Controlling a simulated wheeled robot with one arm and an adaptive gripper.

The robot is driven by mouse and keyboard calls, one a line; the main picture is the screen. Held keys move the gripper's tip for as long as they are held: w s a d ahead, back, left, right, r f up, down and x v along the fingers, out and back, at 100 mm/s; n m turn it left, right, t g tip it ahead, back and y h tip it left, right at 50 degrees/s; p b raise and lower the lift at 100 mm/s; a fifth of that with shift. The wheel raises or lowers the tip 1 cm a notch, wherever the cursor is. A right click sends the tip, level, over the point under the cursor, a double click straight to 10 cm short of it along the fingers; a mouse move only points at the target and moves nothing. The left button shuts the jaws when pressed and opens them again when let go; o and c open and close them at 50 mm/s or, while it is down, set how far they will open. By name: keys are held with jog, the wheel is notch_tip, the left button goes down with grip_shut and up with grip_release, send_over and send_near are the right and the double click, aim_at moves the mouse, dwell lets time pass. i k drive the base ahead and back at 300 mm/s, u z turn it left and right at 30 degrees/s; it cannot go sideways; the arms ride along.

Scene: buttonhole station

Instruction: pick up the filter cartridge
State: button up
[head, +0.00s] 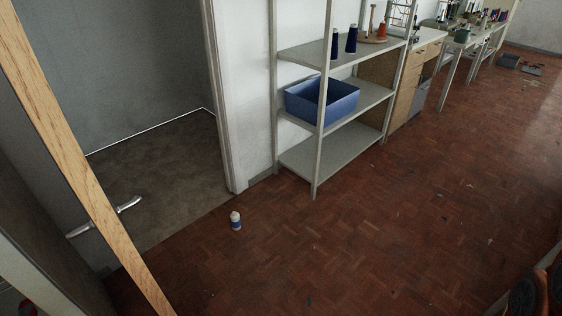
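A small upright cylinder, white with a blue band, stands on the wooden floor near the doorway; it looks like the filter cartridge (235,221). It stands alone, with bare floor around it. No label can be read at this size. My gripper is not in view.
An open door (85,170) with a metal handle fills the left side. A metal shelf (335,148) holding a blue bin (321,101) and spools stands behind the cylinder, to the right. Tables line the wall beyond. The parquet floor (400,220) is broadly clear. Dark rounded shapes at bottom right are unclear.

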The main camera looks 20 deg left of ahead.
aim_at(235, 220)
jog(key=u, duration=0.2)
jog(key=i, duration=1.7)
jog(key=u, duration=1.3)
jog(key=i, duration=0.95)
jog(key=u, duration=1.3)
jog(key=i, duration=0.4)
jog(key=u, duration=0.25)
